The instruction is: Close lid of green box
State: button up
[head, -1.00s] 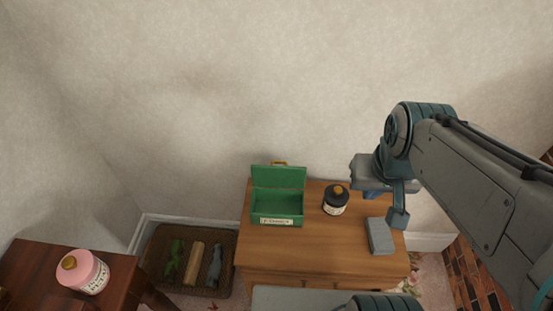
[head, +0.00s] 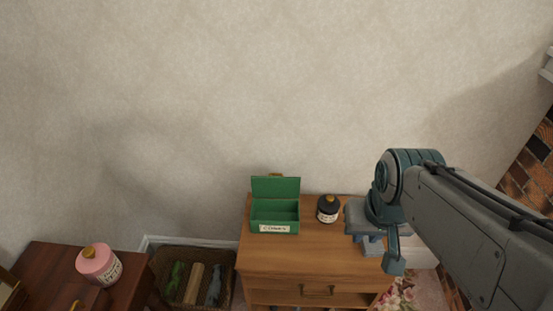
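The green box (head: 274,227) stands on the left part of a wooden cabinet top, its labelled front facing me. Its lid (head: 275,187) is open and stands up at the back, near the wall. The inside of the box shows dark green and looks empty. My gripper (head: 378,250) is over the right end of the cabinet, to the right of the box and apart from it. My arm reaches in from the right. The gripper's fingers show only partly, and I cannot tell whether they are open or shut.
A dark bottle (head: 328,209) with a gold cap stands between the box and my gripper. The cabinet top (head: 290,260) is bare in front of the box. A pink bottle (head: 98,264) stands on a table at left. A basket (head: 196,276) is on the floor between.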

aim_at(271, 188)
jog(key=z, duration=0.65)
jog(key=k, duration=0.7)
jog(key=u, duration=0.65)
jog(key=i, duration=1)
